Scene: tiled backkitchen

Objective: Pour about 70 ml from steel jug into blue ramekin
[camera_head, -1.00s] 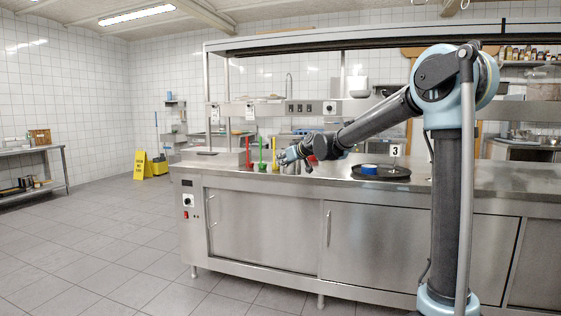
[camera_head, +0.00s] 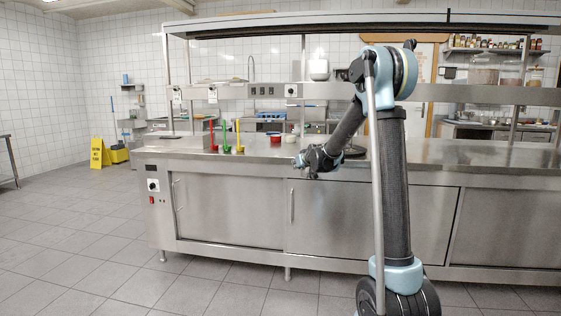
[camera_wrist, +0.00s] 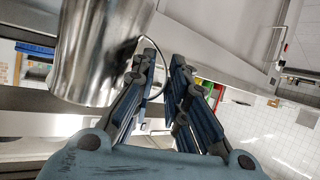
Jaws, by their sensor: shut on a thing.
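The steel jug (camera_wrist: 100,55) is large and shiny at the upper left of the wrist view. Its upper part is cut off by the frame, and its contents do not show. My gripper (camera_wrist: 164,62) is shut on the jug's thin curved handle. In the head view my gripper (camera_head: 300,162) is near the counter's front edge; I cannot make out the jug clearly there. The black round tray (camera_head: 355,151) is mostly hidden behind my arm. The blue ramekin does not show now, apparently behind my arm too.
The steel counter (camera_head: 460,152) has clear room at right. Red, green and yellow upright items (camera_head: 239,136) stand at its left end. A small red item (camera_head: 275,139) and a white one (camera_head: 291,141) are near the gripper. A shelf (camera_head: 430,92) runs above.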

